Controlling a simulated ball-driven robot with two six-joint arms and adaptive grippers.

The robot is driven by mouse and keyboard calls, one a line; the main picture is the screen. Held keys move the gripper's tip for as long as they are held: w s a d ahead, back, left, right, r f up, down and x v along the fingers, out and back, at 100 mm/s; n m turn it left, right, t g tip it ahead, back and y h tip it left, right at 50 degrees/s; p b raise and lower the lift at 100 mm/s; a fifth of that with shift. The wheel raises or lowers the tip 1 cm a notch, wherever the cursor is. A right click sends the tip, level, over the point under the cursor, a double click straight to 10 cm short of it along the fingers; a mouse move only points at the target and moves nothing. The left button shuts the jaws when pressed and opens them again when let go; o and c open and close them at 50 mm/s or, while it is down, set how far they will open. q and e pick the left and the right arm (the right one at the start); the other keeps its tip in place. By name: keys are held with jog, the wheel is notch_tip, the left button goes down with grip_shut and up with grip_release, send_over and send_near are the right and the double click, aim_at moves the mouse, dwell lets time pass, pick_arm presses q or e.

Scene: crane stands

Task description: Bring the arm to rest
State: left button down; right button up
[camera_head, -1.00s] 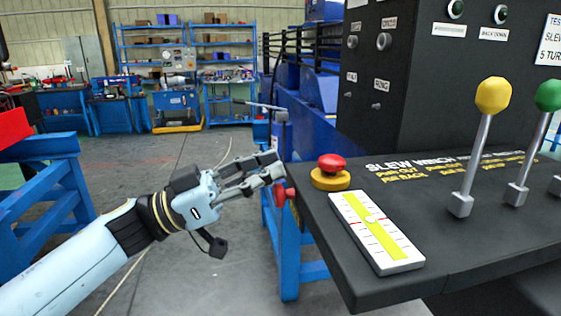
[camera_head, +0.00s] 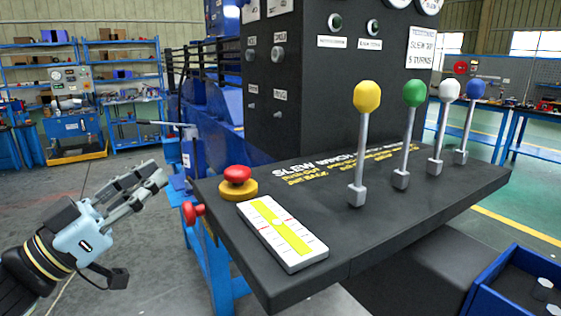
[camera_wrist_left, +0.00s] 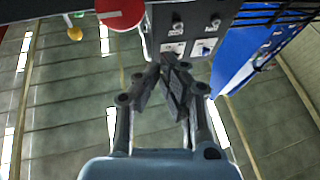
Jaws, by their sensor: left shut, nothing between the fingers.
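My left gripper (camera_head: 150,180) is at the left of the head view, beside the left edge of the black control console (camera_head: 350,240). It is shut and empty, and apart from the console. In the left wrist view its closed fingers (camera_wrist_left: 168,68) point up the picture. A red knob (camera_head: 193,212) on the console's left edge is close to the right of the gripper. A red mushroom button (camera_head: 237,174) on a yellow base stands on the console top. My right gripper is not in view.
Levers with yellow (camera_head: 367,96), green (camera_head: 414,93), white (camera_head: 449,90) and blue (camera_head: 474,89) knobs stand on the console. A white-and-yellow level gauge (camera_head: 282,234) lies near its front. A dark panel rises behind. Blue shelves (camera_head: 120,75) stand far left. The floor at left is clear.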

pick_arm(q)
jog(key=s+a+f+n+g+y, duration=0.3)
jog(key=s+a+f+n+y, duration=0.2)
jog(key=a+f+n+y, duration=0.9)
jog(key=s+d+f+m+g, duration=0.2)
jog(key=s+d+g, duration=0.1)
jog(key=s, duration=0.4)
jog(key=s+d+f+m+g+y, duration=0.1)
jog(key=s+d+m+g, duration=0.1)
jog(key=s+m+g, duration=0.3)
jog(key=s+d+f+g, duration=0.2)
jog(key=s+d, duration=0.1)
jog(key=s, duration=0.5)
notch_tip(320, 180, down, 35)
jog(key=s+a+g+b, duration=0.2)
jog(key=a+b, duration=0.1)
jog(key=b, duration=0.5)
jog(key=s+f+g+b, duration=0.1)
jog(key=s+f+b, duration=0.5)
jog(key=s+f, duration=1.2)
notch_tip(320, 180, down, 3)
jog(key=shift+a+f+n, duration=0.1)
jog(key=shift+a+n, duration=0.2)
jog(key=shift+a, duration=0.05)
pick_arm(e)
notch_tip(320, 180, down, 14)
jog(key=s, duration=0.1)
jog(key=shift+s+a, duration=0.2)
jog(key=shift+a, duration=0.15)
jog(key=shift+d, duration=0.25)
